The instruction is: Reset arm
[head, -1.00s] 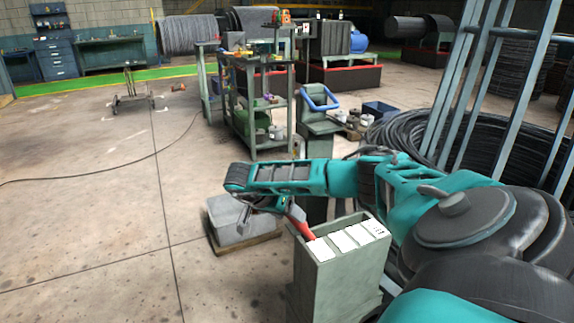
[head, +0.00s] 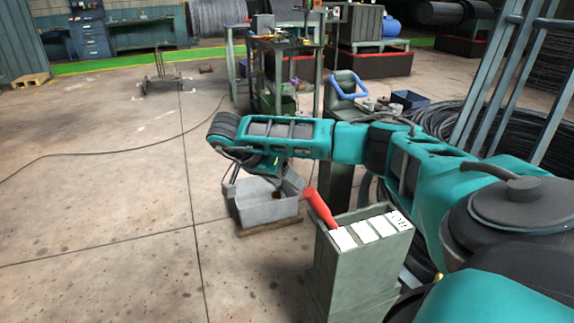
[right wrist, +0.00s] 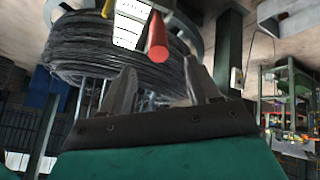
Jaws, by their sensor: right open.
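My right arm reaches in from the right in the head view, raised above the floor. Its gripper (head: 255,180) hangs at the far left end of the arm, in front of a grey bin, partly hidden by the wrist. In the right wrist view the two fingers (right wrist: 163,90) stand apart with nothing between them. A red handle (head: 320,208) leans out of a grey-green box (head: 358,260), to the right of the gripper. A red rod (right wrist: 157,38) also shows beyond the fingertips in the right wrist view. My left gripper is not in view.
The grey bin (head: 268,211) sits on a low wooden pallet on the floor. A post with a blue ring handle (head: 347,84) stands behind the arm. Coiled black cable (head: 470,125) and a metal frame fill the right. The floor at left is mostly clear, with one thin cable.

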